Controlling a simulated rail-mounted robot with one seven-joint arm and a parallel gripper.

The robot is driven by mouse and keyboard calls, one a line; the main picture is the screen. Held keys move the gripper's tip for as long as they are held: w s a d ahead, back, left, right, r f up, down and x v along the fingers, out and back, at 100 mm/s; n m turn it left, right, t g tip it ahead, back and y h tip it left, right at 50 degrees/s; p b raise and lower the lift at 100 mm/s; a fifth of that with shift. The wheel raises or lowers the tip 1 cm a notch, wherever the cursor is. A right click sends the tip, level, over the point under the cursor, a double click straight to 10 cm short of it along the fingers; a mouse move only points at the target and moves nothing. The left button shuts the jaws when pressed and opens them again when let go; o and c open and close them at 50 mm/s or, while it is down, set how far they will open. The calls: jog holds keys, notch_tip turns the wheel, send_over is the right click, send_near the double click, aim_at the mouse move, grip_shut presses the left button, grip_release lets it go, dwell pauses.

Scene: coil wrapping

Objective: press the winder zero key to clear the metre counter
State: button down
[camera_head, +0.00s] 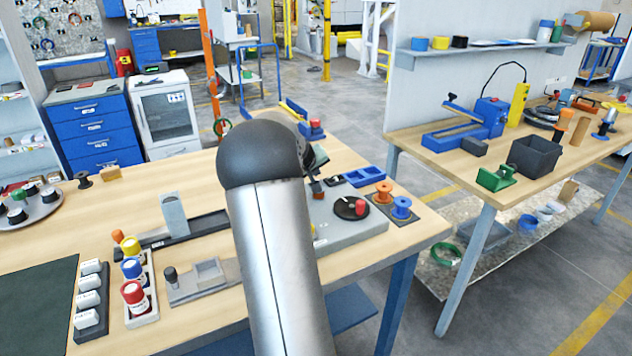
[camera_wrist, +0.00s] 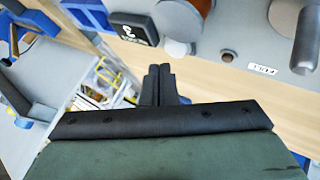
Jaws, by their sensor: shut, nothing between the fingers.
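The winder (camera_head: 345,232) is a grey base near the right end of the near bench, with a black disc (camera_head: 352,208) and a red knob (camera_head: 361,207) on top. My arm hides its left part in the head view. My gripper (camera_head: 316,187) shows small and partly hidden behind my arm, above the winder's back left. In the wrist view my gripper's dark fingers (camera_wrist: 158,85) are together and empty. A black block with a white mark (camera_wrist: 135,28) lies beyond the fingertips, apart from them. I cannot tell for certain which part is the zero key.
Orange and blue spools (camera_head: 402,207) stand right of the winder, with a blue tray (camera_head: 366,177) behind. Left of my arm are a grey fixture (camera_head: 203,283) and a rack of coloured rolls (camera_head: 141,305). A second bench (camera_head: 425,170) stands across a gap on the right.

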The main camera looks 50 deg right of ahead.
jog(key=shift+f, duration=0.1)
jog(key=shift+f+b, duration=0.35)
jog(key=shift+b, duration=0.2)
jog(key=shift+f+b, duration=0.45)
jog(key=shift+f, duration=0.05)
dwell(0.4)
dwell(0.4)
jog(key=shift+r+p, duration=0.55)
jog(key=shift+r, duration=0.35)
jog(key=shift+r, duration=0.1)
jog(key=shift+r+p, duration=1.7)
jog(key=shift+r, duration=0.75)
